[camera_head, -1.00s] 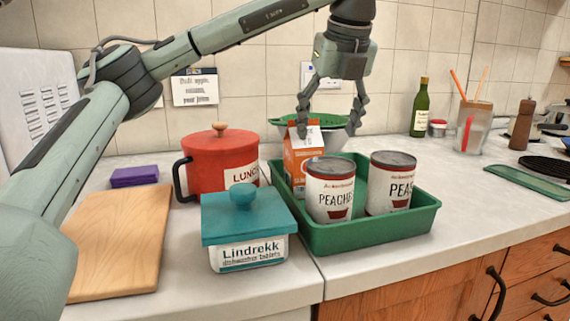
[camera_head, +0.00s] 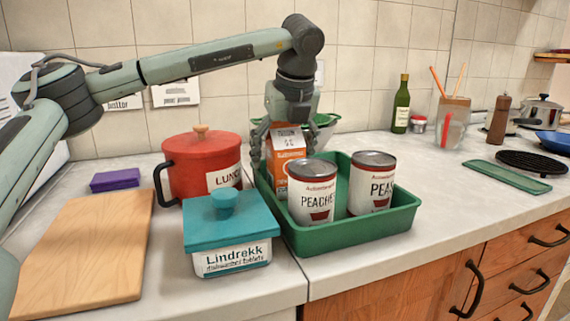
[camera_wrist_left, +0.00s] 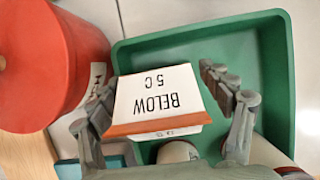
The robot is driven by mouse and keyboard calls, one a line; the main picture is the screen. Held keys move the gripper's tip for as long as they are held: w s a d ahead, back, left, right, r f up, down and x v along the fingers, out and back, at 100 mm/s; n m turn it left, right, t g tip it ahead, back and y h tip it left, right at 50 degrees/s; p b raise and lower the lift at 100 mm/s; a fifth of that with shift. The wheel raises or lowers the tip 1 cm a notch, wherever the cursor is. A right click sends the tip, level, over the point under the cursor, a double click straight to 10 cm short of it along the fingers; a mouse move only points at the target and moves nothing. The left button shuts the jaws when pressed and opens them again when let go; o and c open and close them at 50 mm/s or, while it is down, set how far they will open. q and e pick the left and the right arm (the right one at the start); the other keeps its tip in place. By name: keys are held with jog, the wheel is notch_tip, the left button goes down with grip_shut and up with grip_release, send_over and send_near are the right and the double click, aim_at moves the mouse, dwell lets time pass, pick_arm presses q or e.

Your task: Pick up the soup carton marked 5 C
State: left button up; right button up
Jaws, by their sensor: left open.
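The orange soup carton (camera_head: 287,167) stands upright at the back left of the green tray (camera_head: 352,235), behind the peaches can (camera_head: 313,200). Its white top reads 5 C, and in the left wrist view the carton top (camera_wrist_left: 158,100) reads "BELOW 5 C". My left gripper (camera_head: 285,150) points down over the carton from above. Its fingers are open, one on each side of the carton top; in the left wrist view there are gaps between them and the carton. The carton's lower front is hidden by the can. My right gripper is not in view.
A second can (camera_head: 371,190) stands in the tray on the right. A red pot (camera_head: 200,165) stands close to the tray's left. A teal-lidded box (camera_head: 228,243) is in front, and a colander (camera_head: 325,128) is behind the carton.

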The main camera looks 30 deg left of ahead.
pick_arm(q)
jog(key=shift+c, duration=0.4)
jog(key=c, duration=1.7)
jog(key=shift+r, duration=0.1)
